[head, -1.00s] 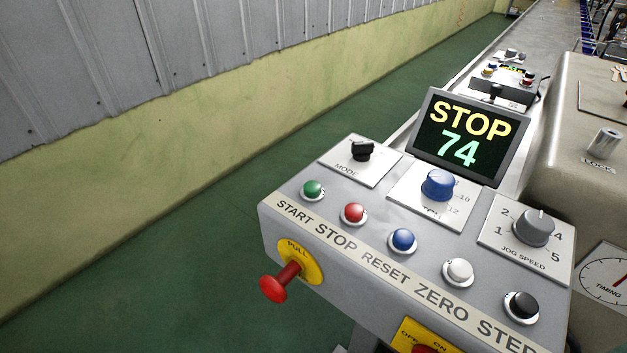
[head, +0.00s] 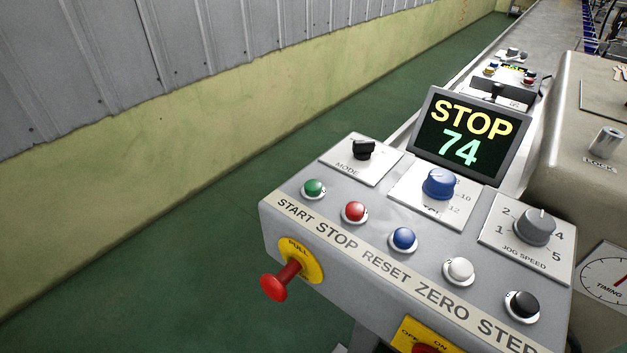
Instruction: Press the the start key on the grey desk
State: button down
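The grey desk (head: 415,230) is a sloped control panel in the right half of the head view. The start key is a green round button (head: 314,188) in a pale ring at the panel's left end, above the word START. To its right in a row are the red STOP button (head: 355,211), the blue RESET button (head: 403,238), the white ZERO button (head: 460,270) and the black STEP button (head: 523,305). The display (head: 468,135) reads STOP and 74. My gripper is not in view.
A red pull knob (head: 274,287) sticks out from the desk's front left, below the start key. A black MODE knob (head: 364,150), a blue dial (head: 439,184) and a JOG SPEED dial (head: 535,227) rise behind the buttons. Green floor (head: 180,270) lies clear to the left.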

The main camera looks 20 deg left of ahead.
aim_at(312, 187)
jog(key=i+j, duration=0.15)
jog(key=j, duration=0.85)
jog(key=i+j+z, duration=0.1)
jog(key=j, duration=0.9)
jog(key=i+j, duration=0.1)
jog(key=j, duration=0.95)
jog(key=i+j+z, duration=0.1)
jog(key=j, duration=0.9)
